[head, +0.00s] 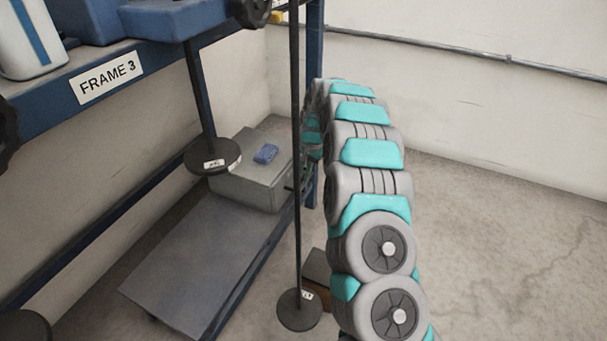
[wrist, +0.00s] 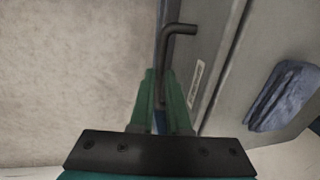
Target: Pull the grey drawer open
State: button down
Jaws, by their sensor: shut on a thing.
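The grey drawer (wrist: 207,45) shows in the wrist view, its front running steeply at the right of my fingers, with a small white label. Its dark bent bar handle (wrist: 180,28) leaves the front and runs down between my green fingers. My gripper (wrist: 160,78) is shut on this handle. In the head view the grey drawer unit (head: 245,190) sits on the low shelf at the back; its front faces right and is largely hidden by my arm and the frame post. I cannot tell whether the drawer stands slightly out.
A blue folded cloth (head: 266,153) lies on the unit. Dark round discs on rods hang at the left (head: 212,158) and front (head: 299,309) of the blue frame (head: 150,55), close to my arm. The low shelf (head: 190,265) is bare in front. Open floor (head: 500,240) lies right.

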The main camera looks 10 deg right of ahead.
jog(key=s+d, duration=1.1)
jog(key=d, duration=0.5)
jog(key=shift+s+p, duration=0.25)
jog(key=shift+p, duration=0.2)
jog(key=c, duration=0.9)
grip_release()
jog(key=shift+s+d+r+p, duration=0.1)
jog(key=shift+s+d+r, duration=0.05)
jog(key=shift+r, duration=1.1)
jog(key=shift+s+d+r+p, duration=0.1)
jog(key=shift+s+d+r, duration=0.1)
jog(key=shift+r, duration=1.1)
jog(key=shift+s+d+r+p, duration=0.1)
jog(key=shift+d+r, duration=0.05)
jog(key=shift+r, duration=1.1)
